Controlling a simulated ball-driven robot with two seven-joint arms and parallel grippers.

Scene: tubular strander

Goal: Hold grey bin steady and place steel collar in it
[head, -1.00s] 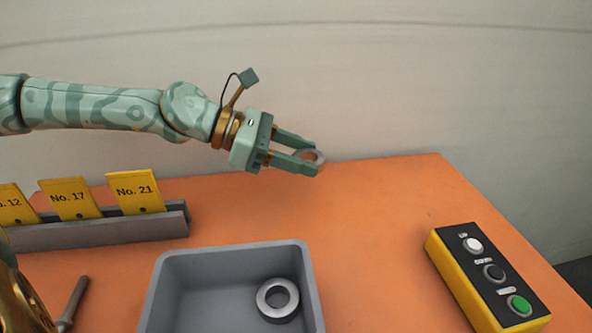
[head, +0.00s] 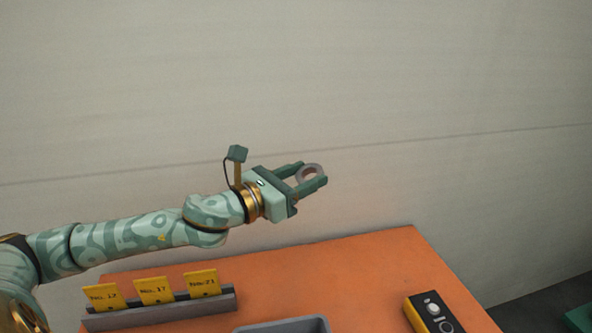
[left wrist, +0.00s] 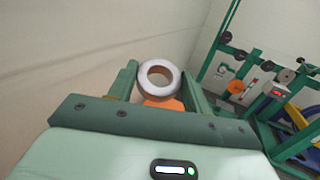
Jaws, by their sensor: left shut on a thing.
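My left gripper (head: 313,173) is shut on a steel collar (head: 311,166), a short grey ring. It holds the collar in the air above and behind the table's back edge, as the picture shows it. In the left wrist view the collar (left wrist: 159,64) sits between the two fingers near their tips, its hole facing the camera. The grey bin (head: 285,326) shows only its far rim at the bottom of the head view; its inside is cut off. My right gripper is not in view.
A grey rack (head: 160,314) holds yellow numbered cards on the orange table (head: 350,265). A yellow and black button box (head: 432,312) stands at the right. In the left wrist view, green machine frames (left wrist: 255,100) stand at the right.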

